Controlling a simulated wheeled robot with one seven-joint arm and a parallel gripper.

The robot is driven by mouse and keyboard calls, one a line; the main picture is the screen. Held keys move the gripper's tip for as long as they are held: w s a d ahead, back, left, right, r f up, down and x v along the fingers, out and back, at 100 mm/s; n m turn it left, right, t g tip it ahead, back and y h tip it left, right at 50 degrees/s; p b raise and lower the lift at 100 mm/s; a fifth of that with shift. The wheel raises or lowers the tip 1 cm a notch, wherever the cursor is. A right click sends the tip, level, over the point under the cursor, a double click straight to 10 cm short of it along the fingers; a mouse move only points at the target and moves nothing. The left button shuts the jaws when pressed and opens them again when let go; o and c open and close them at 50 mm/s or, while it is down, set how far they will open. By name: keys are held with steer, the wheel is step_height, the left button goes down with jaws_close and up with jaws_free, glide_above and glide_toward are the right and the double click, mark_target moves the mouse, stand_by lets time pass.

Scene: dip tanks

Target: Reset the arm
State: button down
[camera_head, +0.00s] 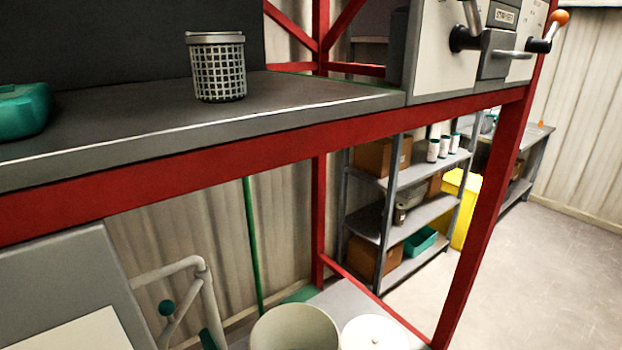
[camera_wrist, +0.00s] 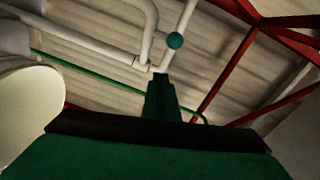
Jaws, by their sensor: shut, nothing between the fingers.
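My gripper (camera_wrist: 161,80) shows in the wrist view as a dark green body with a black band and narrow fingers at the middle. The fingers are together with nothing between them. Beyond the fingertips are white pipes (camera_wrist: 150,30) and a round teal knob (camera_wrist: 175,41). The fingers look apart from the knob.
The head view shows a red frame (camera_head: 270,140) with a dark bench top carrying a mesh basket (camera_head: 217,70) and a teal object (camera_head: 22,108). Below are pipes (camera_head: 205,290), a cream tub (camera_head: 295,330) and a white lidded container (camera_head: 375,335). Floor is clear at right.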

steer(key=s+d+f+n+t+h, duration=0.1)
steer(key=s+d+f+h, duration=0.3)
steer(key=s+d+f, duration=0.3)
steer(key=s+d+f+n+t+h, duration=0.1)
steer(key=s+d+f+h, duration=0.2)
steer(key=s+d+f, duration=0.5)
steer(key=s+d+n+h, duration=0.2)
steer(key=s+d, duration=0.2)
steer(key=s, duration=0.4)
steer(key=s+d+n+h, duration=0.2)
steer(key=s+d, duration=0.3)
steer(key=s, duration=0.4)
steer(key=shift+s+d+r+n, duration=0.15)
steer(key=shift+s+r+n, duration=0.05)
steer(key=shift+n, duration=0.5)
